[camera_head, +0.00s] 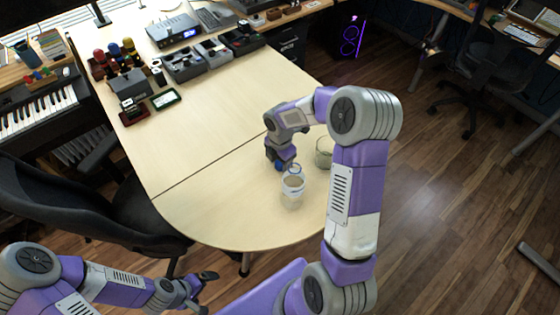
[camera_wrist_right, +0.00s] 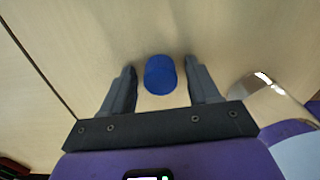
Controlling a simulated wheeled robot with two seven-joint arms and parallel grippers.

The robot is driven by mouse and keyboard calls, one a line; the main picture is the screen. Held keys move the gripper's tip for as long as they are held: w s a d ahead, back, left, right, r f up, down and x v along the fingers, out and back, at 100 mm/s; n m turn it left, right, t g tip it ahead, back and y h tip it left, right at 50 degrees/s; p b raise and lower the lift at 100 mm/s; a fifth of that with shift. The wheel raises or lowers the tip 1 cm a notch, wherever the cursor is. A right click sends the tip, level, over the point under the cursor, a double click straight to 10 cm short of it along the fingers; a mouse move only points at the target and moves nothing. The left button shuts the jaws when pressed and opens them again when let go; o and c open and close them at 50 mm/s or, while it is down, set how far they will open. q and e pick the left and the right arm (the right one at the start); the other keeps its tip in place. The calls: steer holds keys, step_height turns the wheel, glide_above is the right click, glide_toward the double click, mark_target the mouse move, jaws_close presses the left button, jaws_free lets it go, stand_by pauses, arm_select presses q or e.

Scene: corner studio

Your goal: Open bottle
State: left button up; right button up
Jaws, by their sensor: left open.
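A clear bottle (camera_head: 292,190) stands upright on the table near its rounded front edge. A blue cap (camera_head: 279,166) shows just behind its mouth in the head view, by the tip of my right gripper (camera_head: 281,158). In the right wrist view the blue cap (camera_wrist_right: 160,74) lies between the two fingers of my right gripper (camera_wrist_right: 163,88), with a gap on each side. I cannot tell whether the cap is on the bottle. My left gripper (camera_head: 203,291) is open and empty, low at the left, away from the table.
A clear glass (camera_head: 324,152) stands beside my right arm, partly hidden by it. The table (camera_head: 225,105) is bare in the middle. Electronic devices (camera_head: 184,62) stand at its far end. A black chair (camera_head: 75,205) and a keyboard (camera_head: 38,112) are at the left.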

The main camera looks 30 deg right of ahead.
step_height(320, 180, up, 12)
steer(key=p, duration=0.4)
steer(key=shift+r, duration=0.2)
